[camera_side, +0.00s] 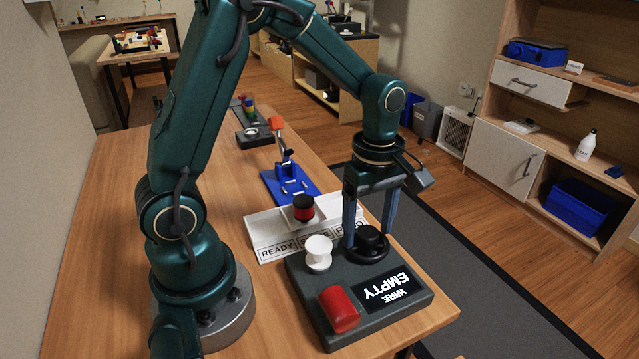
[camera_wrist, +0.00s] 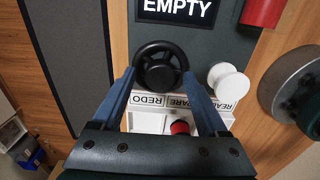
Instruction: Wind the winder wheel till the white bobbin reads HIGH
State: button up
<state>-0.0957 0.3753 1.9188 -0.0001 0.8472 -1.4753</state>
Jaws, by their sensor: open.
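The black winder wheel (camera_side: 368,246) sits on a dark grey base (camera_side: 310,285); it also shows in the wrist view (camera_wrist: 157,66). My gripper (camera_side: 368,238) points down with its jaws open, one blue finger on each side of the wheel; in the wrist view its fingertips (camera_wrist: 158,74) flank the rim. I cannot tell whether they touch it. The white bobbin (camera_side: 318,252) stands on the base left of the wheel, and in the wrist view (camera_wrist: 228,82) right of it. It looks bare. The display (camera_side: 391,288) on the base reads WIRE EMPTY.
A red cylinder (camera_side: 339,308) sits at the base's front. Behind is a white board (camera_side: 265,232) labelled READY, SPARE and REDO, with a red and black spool (camera_side: 303,208). A blue stand with a red-tipped lever (camera_side: 290,182) is farther back. The table's left side is clear.

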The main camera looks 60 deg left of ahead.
grip_shut()
jog(key=m, duration=0.5)
jog(key=shift+m, duration=0.4)
jog(key=m, duration=0.5)
jog(key=shift+r, duration=0.1)
jog(key=m, duration=0.5)
jog(key=shift+m, duration=0.4)
jog(key=m, duration=0.5)
